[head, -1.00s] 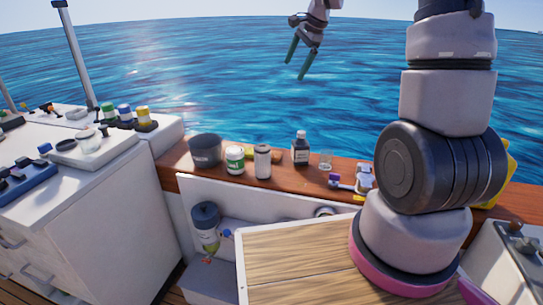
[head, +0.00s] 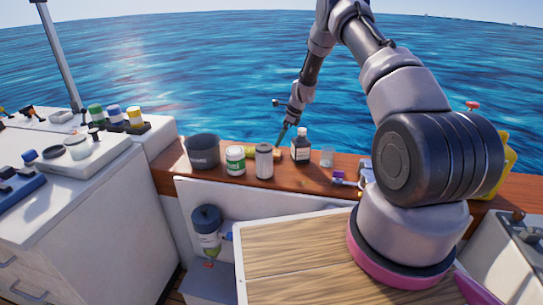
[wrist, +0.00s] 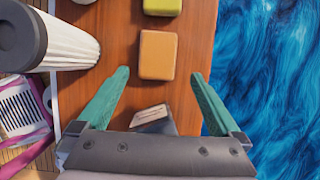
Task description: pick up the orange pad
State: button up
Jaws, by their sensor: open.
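The orange pad (wrist: 158,55) is a small rounded block lying on the wooden ledge in the wrist view. My gripper (wrist: 158,78) is open and empty, its two green fingers spread wide. The pad shows ahead of the fingertips and between their lines, not visibly touched by either. In the head view my gripper (head: 283,135) is low over the far ledge, behind the grey can and left of the dark bottle. I cannot make out the pad clearly there.
A yellow-green block (wrist: 162,6) lies just beyond the pad. A ribbed light can (wrist: 65,42) is close on the left. A dark bottle (head: 300,147), a green-labelled jar (head: 235,160) and a dark pot (head: 203,151) stand on the ledge. Open water lies beyond.

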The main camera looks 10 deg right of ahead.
jog(key=x, duration=0.8)
jog(key=shift+s+a, duration=0.1)
jog(key=shift+s, duration=0.05)
jog(key=c, duration=1.3)
jog(key=shift+r, duration=5)
